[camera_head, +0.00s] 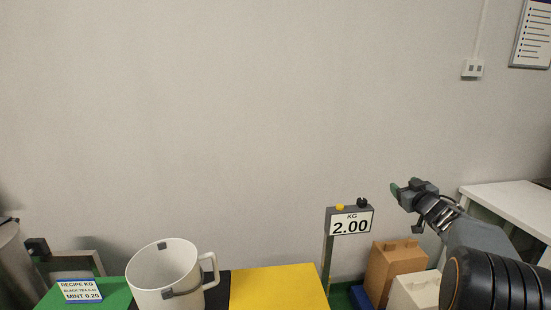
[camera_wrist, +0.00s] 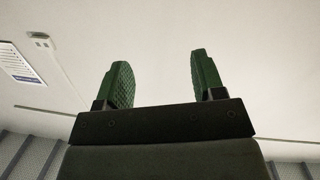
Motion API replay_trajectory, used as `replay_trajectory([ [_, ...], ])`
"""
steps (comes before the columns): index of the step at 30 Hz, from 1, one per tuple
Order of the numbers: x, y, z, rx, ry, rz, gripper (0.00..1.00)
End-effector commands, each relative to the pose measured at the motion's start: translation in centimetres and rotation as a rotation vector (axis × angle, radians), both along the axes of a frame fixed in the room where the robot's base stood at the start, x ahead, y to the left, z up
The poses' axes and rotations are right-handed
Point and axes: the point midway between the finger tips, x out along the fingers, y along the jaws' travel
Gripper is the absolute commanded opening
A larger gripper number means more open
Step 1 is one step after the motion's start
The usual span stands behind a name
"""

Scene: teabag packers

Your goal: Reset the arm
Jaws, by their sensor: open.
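My gripper (camera_head: 398,189) is raised at the right in the head view, in front of the bare wall and above the boxes. In the wrist view my gripper (camera_wrist: 158,82) shows two green fingers spread well apart with nothing between them. My arm reaches up from the lower right corner of the head view, bent at the wrist. The gripper touches nothing that I can see.
Below stand a white mug (camera_head: 165,275), a yellow panel (camera_head: 278,288), a green panel with a recipe card (camera_head: 80,291), and a scale display reading 2.00 (camera_head: 351,222). A brown box (camera_head: 393,268) and white box (camera_head: 415,289) stand below the gripper. A white table (camera_head: 510,205) is at right.

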Motion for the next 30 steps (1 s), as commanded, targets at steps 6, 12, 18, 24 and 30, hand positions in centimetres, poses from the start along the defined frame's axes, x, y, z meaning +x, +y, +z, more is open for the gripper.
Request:
replay_trajectory([
  [6,-6.9,0.5,-5.9,0.029,0.383,-0.414,0.63],
  [12,-18.3,8.1,-12.3,0.125,0.880,-0.505,0.63],
  [18,-28.4,17.0,-15.6,0.224,1.220,-0.384,0.63],
  [24,-33.4,22.6,-15.7,0.269,1.260,-0.258,0.63],
  [30,-33.8,24.1,-14.1,0.230,1.193,-0.192,0.63],
])
